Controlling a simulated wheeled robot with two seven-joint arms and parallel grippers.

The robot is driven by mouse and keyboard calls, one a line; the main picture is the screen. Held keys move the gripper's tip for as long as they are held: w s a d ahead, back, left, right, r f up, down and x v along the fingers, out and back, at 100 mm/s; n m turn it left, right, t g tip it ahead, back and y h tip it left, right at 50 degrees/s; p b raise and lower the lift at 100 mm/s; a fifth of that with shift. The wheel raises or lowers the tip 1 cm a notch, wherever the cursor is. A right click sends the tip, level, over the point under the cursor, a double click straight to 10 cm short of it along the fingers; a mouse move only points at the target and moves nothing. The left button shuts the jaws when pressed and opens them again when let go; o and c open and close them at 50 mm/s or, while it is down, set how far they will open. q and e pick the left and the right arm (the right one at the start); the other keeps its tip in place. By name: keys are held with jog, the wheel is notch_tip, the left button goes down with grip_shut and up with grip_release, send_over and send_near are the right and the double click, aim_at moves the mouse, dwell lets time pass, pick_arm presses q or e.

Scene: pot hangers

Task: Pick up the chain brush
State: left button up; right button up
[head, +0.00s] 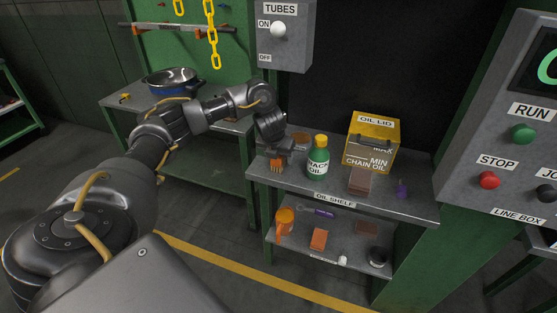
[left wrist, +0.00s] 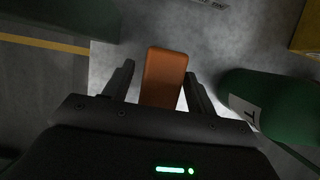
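An orange-brown block-shaped piece, which looks like the chain brush (head: 277,167), is at the left end of the upper oil shelf (head: 335,196). In the left wrist view the brush (left wrist: 165,75) lies between the two fingers of my left gripper (left wrist: 158,88). A gap shows on the left side of it and a smaller one on the right, so the fingers are open. In the head view my left gripper (head: 277,152) is right over the brush and hides its upper part. My right gripper is not in view.
A green oil bottle (head: 318,160) stands close to the right of my left gripper. A blue-rimmed pan (head: 171,82) is on the back-left bench.

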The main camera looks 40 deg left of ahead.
pick_arm(q)
jog(key=c, duration=0.9)
jog(key=shift+w+r, duration=0.1)
jog(key=shift+r, duration=0.45)
notch_tip(320, 180, up, 3)
jog(key=shift+f+p, duration=0.15)
jog(key=shift+p, duration=0.3)
jog(key=s+d+r+p, duration=0.1)
jog(key=s+d+r, duration=0.1)
jog(key=d+r, duration=0.1)
jog(key=s+d+r+p, duration=0.1)
jog(key=s+d+r, duration=0.1)
jog(key=d, duration=0.3)
jog(key=s+d+r+p, duration=0.2)
jog(key=d+r, duration=0.2)
jog(key=shift+s+d+r, duration=0.1)
jog(key=shift+s+d, duration=0.1)
jog(key=shift+d, duration=0.1)
